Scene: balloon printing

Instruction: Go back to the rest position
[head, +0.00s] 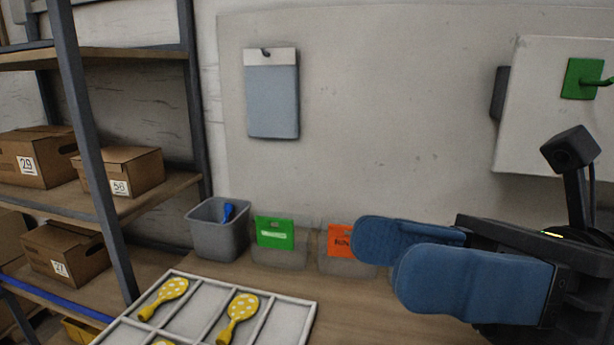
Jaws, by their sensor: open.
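My gripper (375,262) reaches in from the right of the head view. Its two blue padded fingers point left, above the wooden worktop (395,318). The fingers are apart with nothing seen between them. They partly cover an orange card (341,243) in a clear holder behind them. A white divided tray (312,318) lies at the front left, clear of the gripper.
A grey bin (203,238) with a blue item (229,211) stands behind the tray. A green card (275,234) is beside it. Shelves with cardboard boxes (121,170) fill the left.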

